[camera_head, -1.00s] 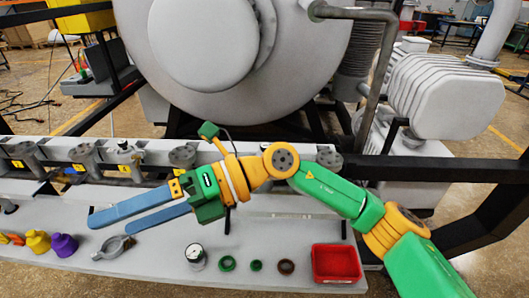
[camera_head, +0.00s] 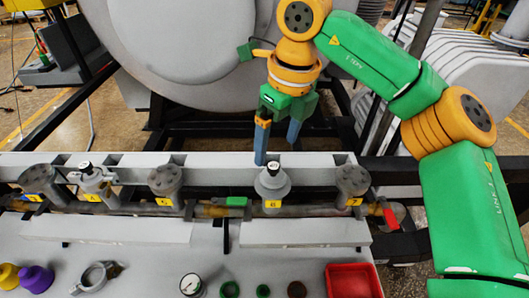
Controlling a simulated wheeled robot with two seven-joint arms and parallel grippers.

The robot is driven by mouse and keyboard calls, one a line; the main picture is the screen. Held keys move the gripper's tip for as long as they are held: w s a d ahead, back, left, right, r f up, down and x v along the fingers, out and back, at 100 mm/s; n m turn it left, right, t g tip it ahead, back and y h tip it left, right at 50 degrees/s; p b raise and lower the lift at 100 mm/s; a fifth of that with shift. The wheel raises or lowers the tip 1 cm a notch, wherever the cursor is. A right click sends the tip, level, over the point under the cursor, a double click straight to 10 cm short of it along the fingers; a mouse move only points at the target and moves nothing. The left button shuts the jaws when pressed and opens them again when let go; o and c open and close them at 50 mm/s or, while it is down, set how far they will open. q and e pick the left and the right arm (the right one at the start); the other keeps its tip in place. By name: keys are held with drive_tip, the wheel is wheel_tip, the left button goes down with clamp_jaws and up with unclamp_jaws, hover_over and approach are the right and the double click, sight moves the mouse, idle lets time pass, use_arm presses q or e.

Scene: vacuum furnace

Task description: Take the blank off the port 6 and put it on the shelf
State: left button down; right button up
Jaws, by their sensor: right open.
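A row of ports with yellow number tags runs along the pipe on the bench; the numbers are too small to read surely, so I cannot tell which is port 6. Three ports have flat grey bolted tops: the far left port (camera_head: 40,178), the middle port (camera_head: 165,180) and the right port (camera_head: 353,180). A pale port (camera_head: 272,184) and another left port (camera_head: 93,181) carry small round dark-topped fittings. My right gripper (camera_head: 278,150) is open and empty, its blue fingers pointing down just above or behind the pale port. My left gripper is not in view.
The shelf (camera_head: 130,262) in front holds purple and yellow pieces, a metal clamp (camera_head: 98,276), a gauge (camera_head: 191,284), green and brown rings and a red tray (camera_head: 352,281). A red handle (camera_head: 390,218) is at the right. The big furnace body (camera_head: 180,40) stands behind.

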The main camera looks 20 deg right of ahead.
sight(274, 166)
drive_tip(key=shift+s+a+f+p, duration=0.25)
drive_tip(key=shift+s+f+p, duration=0.2)
drive_tip(key=shift+s+f, duration=0.4)
drive_tip(key=f, duration=0.2)
drive_tip(key=w+f, duration=0.1)
drive_tip(key=shift+a+f+p, duration=0.2)
drive_tip(key=shift+f+p, duration=0.1)
drive_tip(key=shift+f, duration=0.1)
drive_tip(key=shift+w+f, duration=0.15)
drive_tip(key=shift+w, duration=0.05)
drive_tip(key=shift+s, duration=0.25)
drive_tip(key=c, duration=0.7)
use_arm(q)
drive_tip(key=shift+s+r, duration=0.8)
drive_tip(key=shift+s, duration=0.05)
use_arm(e)
clamp_jaws()
drive_tip(key=shift+r, duration=0.2)
